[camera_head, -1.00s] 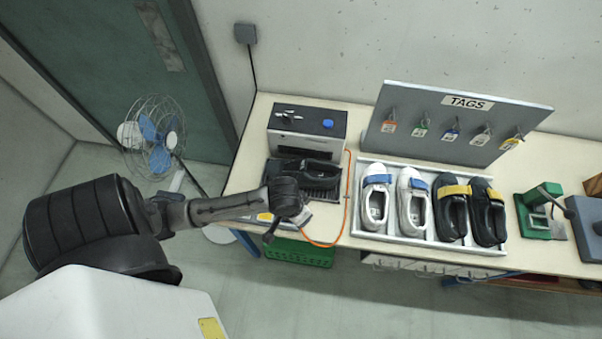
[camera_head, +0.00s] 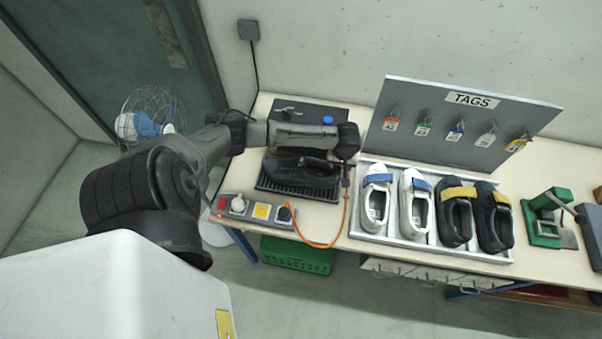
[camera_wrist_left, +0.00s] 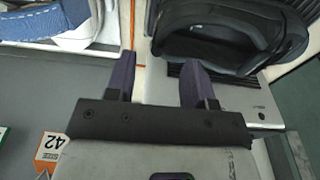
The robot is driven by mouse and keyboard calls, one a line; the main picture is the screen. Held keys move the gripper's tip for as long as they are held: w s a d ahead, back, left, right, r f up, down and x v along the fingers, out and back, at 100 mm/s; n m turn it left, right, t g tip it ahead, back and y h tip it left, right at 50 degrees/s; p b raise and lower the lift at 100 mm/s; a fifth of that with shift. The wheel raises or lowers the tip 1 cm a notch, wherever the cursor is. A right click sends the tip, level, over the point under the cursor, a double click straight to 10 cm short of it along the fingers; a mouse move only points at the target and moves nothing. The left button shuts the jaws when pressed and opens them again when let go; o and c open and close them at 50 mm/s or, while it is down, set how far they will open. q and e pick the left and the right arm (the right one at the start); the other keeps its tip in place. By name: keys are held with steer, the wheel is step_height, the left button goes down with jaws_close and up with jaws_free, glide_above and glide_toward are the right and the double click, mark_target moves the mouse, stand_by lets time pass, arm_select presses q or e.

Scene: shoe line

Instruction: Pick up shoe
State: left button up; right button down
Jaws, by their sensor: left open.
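A dark shoe (camera_head: 300,165) lies on the black grate of the machine; it shows large at the upper right of the left wrist view (camera_wrist_left: 225,35). My left gripper (camera_head: 346,180) points down just right of the dark shoe's end, near the tray's left edge. In the left wrist view its two fingers (camera_wrist_left: 157,65) are apart with nothing between them. My right gripper is out of view.
A TAGS board (camera_head: 465,125) with hanging tags stands behind the tray. An orange cable (camera_head: 340,225) loops beside the machine. A switch panel (camera_head: 255,210) sits at the bench front. A green press (camera_head: 545,220) is at the right.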

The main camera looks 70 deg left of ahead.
mark_target(339, 168)
arm_select(q)
steer(key=shift+w+a+f, duration=0.1)
steer(key=shift+a+f, duration=0.1)
steer(key=shift+f, duration=0.9)
steer(key=shift+w+a+f, duration=0.1)
steer(key=shift+a+f, duration=0.05)
steer(key=shift+f, duration=0.9)
steer(key=shift+a+f, duration=0.2)
steer(key=shift+f, duration=0.9)
steer(key=shift+c, duration=0.5)
jaws_close()
